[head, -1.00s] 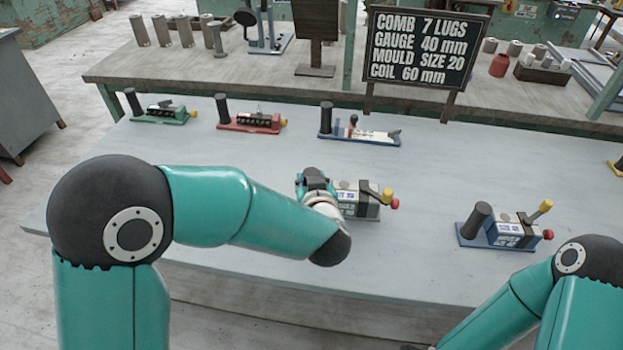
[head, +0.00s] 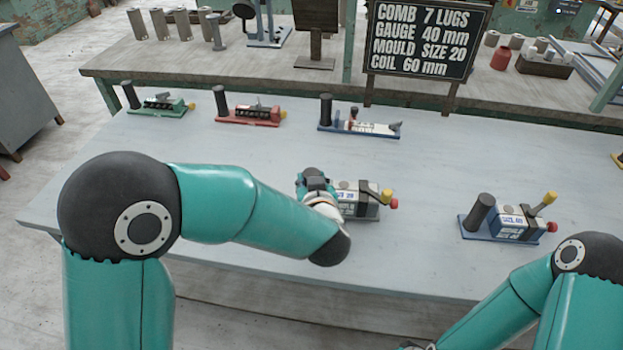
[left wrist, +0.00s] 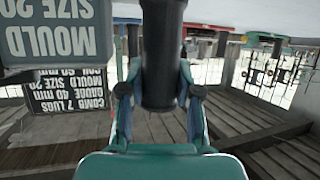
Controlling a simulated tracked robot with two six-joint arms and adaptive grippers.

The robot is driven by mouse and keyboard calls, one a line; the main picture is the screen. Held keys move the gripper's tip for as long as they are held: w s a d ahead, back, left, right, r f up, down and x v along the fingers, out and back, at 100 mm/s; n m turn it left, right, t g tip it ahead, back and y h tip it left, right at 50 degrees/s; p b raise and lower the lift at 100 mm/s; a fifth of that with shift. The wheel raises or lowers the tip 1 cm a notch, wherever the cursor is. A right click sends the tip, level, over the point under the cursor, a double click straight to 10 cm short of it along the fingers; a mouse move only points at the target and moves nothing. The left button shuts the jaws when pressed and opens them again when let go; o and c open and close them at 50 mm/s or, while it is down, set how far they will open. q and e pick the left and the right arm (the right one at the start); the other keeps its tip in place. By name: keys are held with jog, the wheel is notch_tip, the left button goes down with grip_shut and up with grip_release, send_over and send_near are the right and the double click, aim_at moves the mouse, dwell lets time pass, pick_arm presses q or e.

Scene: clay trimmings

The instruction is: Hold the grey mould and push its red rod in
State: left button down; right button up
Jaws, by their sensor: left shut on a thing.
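The grey mould (head: 364,204) stands on the pale bench, right of centre in the head view. It has a dark upright post at its left end, a yellow-knobbed lever (head: 386,196) and a red rod end (head: 394,204) sticking out at its right. My left gripper (head: 313,180) is shut on the mould's post. In the left wrist view its fingers (left wrist: 160,100) close around the dark post (left wrist: 162,50), and the grey mould block (left wrist: 55,35) shows "MOULD SIZE 20" upside down.
A similar mould on a blue base (head: 505,222) stands to the right, its yellow lever raised. Green (head: 158,105), red (head: 250,112) and blue (head: 360,128) tools line the back. A lettered board (head: 424,40) stands behind. The bench front is clear.

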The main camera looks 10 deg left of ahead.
pick_arm(q)
jog(key=shift+f, duration=0.45)
jog(key=shift+f, duration=0.2)
dwell(1.0)
